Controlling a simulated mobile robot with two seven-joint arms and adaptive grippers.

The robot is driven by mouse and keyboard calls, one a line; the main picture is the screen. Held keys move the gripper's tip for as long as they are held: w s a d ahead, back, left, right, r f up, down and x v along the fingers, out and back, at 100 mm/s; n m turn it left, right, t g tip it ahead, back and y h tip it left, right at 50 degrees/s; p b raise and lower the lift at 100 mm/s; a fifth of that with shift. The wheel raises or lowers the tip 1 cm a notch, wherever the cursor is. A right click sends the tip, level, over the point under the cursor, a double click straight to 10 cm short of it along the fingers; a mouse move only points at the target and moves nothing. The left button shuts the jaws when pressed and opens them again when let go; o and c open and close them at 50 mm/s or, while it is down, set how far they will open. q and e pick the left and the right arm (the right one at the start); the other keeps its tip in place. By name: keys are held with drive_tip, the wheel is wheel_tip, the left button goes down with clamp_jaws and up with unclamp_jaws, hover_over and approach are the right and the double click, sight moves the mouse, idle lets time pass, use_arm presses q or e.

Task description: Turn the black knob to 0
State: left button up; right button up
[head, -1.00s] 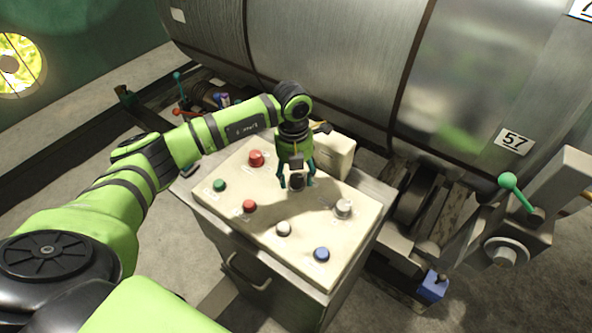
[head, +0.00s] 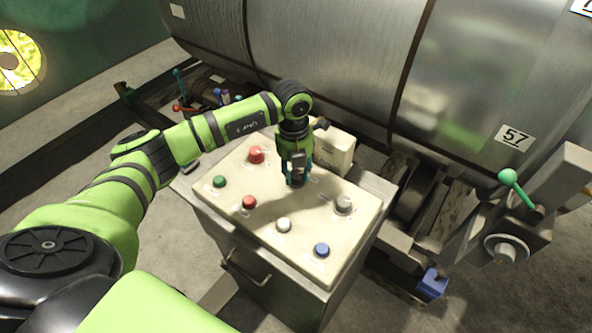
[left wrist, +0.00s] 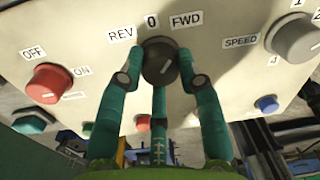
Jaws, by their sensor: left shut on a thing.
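The black knob (left wrist: 158,60) sits on the cream panel below the labels REV, 0 and FWD in the left wrist view. A short pale mark shows on its face, but I cannot tell for sure which label it points to. My left gripper (left wrist: 160,78) is shut on the knob, with a finger on each side and one below it. In the head view my left gripper (head: 298,183) points down at the panel's (head: 262,222) upper middle and largely hides the knob. My right gripper is not in view.
A red knob (left wrist: 48,83) marked OFF and ON and a grey SPEED knob (left wrist: 292,38) flank the black knob. Green (head: 219,181), red (head: 249,202), white (head: 284,225) and blue (head: 321,250) buttons are nearby. A cream box (head: 334,152) stands behind the gripper.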

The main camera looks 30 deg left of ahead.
sight(294, 174)
use_arm(q)
drive_tip(key=n, duration=0.4)
drive_tip(key=shift+b, duration=0.35)
drive_tip(key=shift+n, duration=1.9)
drive_tip(key=o, duration=1.1)
drive_tip(key=shift+o, duration=0.2)
drive_tip(key=shift+r, duration=0.15)
wheel_tip(294, 174, up, 12)
drive_tip(key=shift+s+a, duration=0.15)
